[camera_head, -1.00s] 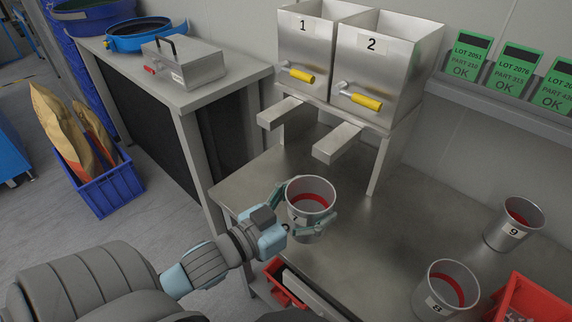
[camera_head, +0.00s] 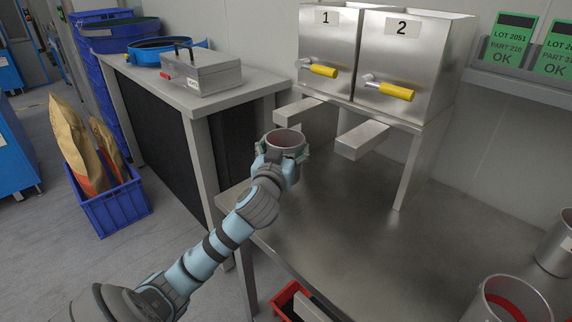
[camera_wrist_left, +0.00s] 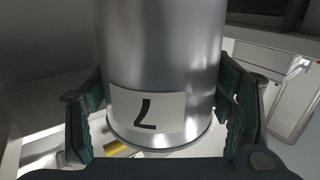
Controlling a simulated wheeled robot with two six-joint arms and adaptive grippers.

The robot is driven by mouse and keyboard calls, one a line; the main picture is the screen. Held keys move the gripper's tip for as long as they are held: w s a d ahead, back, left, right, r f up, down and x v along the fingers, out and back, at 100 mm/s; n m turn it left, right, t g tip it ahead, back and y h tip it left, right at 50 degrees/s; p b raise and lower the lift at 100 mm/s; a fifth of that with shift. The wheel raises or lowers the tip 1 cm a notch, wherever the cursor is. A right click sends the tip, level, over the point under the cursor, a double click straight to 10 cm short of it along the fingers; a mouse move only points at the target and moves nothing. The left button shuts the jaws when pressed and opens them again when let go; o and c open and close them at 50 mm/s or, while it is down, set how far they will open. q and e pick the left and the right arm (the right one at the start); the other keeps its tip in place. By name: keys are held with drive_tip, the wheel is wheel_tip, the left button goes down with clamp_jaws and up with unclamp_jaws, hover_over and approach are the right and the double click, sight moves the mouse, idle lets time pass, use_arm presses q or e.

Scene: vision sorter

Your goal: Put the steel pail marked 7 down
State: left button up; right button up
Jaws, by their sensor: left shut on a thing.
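The steel pail marked 7 (camera_head: 286,141) is held upright by my left gripper (camera_head: 283,160), just below and left of hopper 1's chute in the head view. In the left wrist view the pail (camera_wrist_left: 160,60) fills the middle, its label 7 upside down. The left fingers (camera_wrist_left: 160,115) close around both its sides. The head view does not clearly show whether the pail's base touches anything. Its inside looks reddish near the rim. My right gripper is not in view.
Hopper 1 (camera_head: 325,55) and hopper 2 (camera_head: 415,65) stand on the steel table (camera_head: 350,230), their chutes projecting forward. The table's middle is bare. Two other pails (camera_head: 510,300) (camera_head: 558,243) stand at the right. A side bench (camera_head: 235,90) holds a metal box (camera_head: 200,75).

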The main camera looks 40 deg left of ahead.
use_arm(q)
drive_tip(key=f, duration=0.1)
drive_tip(key=w+f+b, duration=0.1)
drive_tip(key=f, duration=0.1)
drive_tip(key=shift+w+a+b, duration=0.15)
drive_tip(key=shift+a+b, duration=0.15)
drive_tip(key=shift+f, duration=0.4)
drive_tip(key=shift+r, duration=0.1)
drive_tip(key=o, duration=1.3)
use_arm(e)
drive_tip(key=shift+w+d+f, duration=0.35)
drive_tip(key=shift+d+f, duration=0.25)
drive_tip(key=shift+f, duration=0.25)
use_arm(q)
drive_tip(key=p+v, duration=0.2)
drive_tip(key=v, duration=1)
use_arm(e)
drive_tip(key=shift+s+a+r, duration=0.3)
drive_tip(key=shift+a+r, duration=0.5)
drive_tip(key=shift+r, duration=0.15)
